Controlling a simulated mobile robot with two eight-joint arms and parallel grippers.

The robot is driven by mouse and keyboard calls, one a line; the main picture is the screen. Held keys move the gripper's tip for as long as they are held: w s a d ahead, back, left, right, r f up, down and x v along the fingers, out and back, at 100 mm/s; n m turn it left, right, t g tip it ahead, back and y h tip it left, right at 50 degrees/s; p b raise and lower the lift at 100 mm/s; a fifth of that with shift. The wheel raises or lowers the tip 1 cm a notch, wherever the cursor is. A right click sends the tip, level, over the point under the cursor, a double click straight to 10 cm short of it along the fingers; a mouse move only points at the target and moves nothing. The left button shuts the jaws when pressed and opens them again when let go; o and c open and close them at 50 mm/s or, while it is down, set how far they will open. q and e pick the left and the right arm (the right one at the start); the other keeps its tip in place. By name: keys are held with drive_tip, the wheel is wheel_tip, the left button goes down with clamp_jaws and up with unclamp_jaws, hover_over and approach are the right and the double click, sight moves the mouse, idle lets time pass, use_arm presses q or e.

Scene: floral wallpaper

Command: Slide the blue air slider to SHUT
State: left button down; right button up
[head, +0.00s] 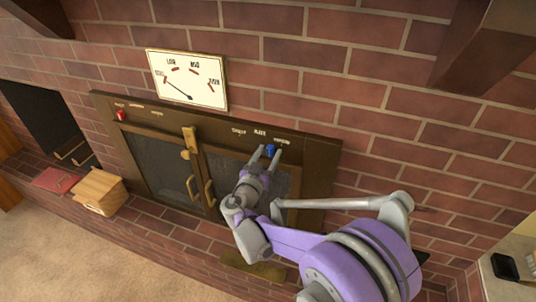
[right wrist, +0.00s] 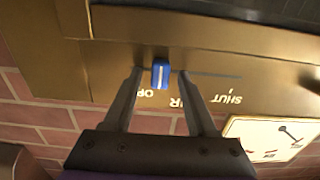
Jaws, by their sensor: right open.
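The blue air slider (head: 270,150) is a small knob on the upper right front of the brown stove. In the right wrist view the blue slider (right wrist: 160,74) stands at the left end of a thin slot, near a partly hidden label starting with OP. The SHUT label (right wrist: 222,99) reads upside down there, farther right along the slot. My right gripper (right wrist: 159,72) is open, one finger on each side of the slider, with small gaps visible. It also shows in the head view (head: 270,153) at the slider. My left gripper is not in view.
A white dial gauge (head: 188,79) stands above the stove's top edge. A red knob (head: 121,115) is at the panel's left. Brass door handles (head: 191,187) stick out below. A wooden box (head: 99,191) and a red book-like item (head: 55,180) lie on the brick hearth.

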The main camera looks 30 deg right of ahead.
clamp_jaws()
idle(1.3)
